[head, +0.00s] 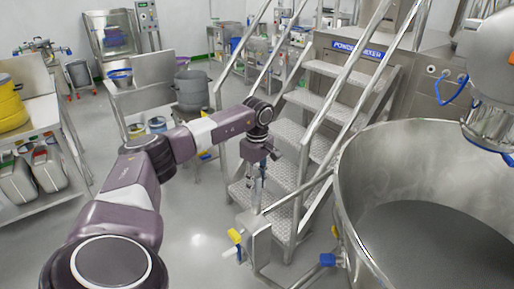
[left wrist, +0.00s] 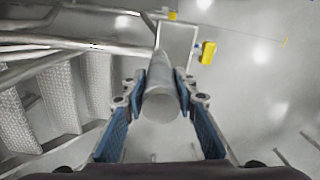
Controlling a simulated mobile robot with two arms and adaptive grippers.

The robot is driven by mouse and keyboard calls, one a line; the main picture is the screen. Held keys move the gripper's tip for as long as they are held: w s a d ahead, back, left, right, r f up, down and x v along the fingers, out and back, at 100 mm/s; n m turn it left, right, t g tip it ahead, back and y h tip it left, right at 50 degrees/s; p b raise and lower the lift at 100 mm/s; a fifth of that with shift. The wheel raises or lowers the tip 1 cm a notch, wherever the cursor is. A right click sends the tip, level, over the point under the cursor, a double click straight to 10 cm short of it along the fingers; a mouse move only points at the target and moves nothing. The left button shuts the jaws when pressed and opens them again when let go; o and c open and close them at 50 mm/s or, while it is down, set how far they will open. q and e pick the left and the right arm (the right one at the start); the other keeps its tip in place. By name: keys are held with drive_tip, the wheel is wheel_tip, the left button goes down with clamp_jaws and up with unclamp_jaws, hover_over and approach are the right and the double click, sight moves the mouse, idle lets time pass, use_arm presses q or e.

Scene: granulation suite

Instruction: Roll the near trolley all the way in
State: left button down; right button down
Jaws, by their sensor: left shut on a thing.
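The near trolley carries a large open steel bowl (head: 428,190) at the right of the head view. A steel push bar (head: 298,192) runs from the bowl's side to a grey box (head: 262,243) with a yellow part (head: 235,236). My left gripper (head: 255,196) points down at the left end of this bar. In the left wrist view the round bar end (left wrist: 162,100) lies between the two blue-padded fingers, and the left gripper (left wrist: 162,108) is shut on it. The trolley's lower frame is mostly hidden. My right gripper is not in view.
Metal steps (head: 300,140) with handrails rise just behind the bar. A steel machine (head: 435,75) stands behind the bowl, with a rounded grey head (head: 485,60) above it. A shelf table (head: 30,110) stands at the left. Floor (head: 200,245) is clear at front centre.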

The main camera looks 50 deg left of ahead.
use_arm(q)
drive_tip(key=shift+w+d+r, duration=0.15)
drive_tip(key=shift+w+d, duration=0.1)
drive_tip(key=shift+w, duration=0.1)
drive_tip(key=shift+w+r, duration=0.1)
drive_tip(key=shift+w, duration=0.1)
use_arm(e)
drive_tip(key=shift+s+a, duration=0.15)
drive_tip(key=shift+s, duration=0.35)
use_arm(q)
drive_tip(key=c, duration=1.8)
unclamp_jaws()
drive_tip(key=shift+o, duration=1.3)
drive_tip(key=shift+w, duration=0.2)
drive_tip(key=shift+s, duration=0.1)
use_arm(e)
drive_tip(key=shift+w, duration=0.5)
use_arm(q)
drive_tip(key=shift+a+f, duration=0.1)
drive_tip(key=shift+f, duration=0.1)
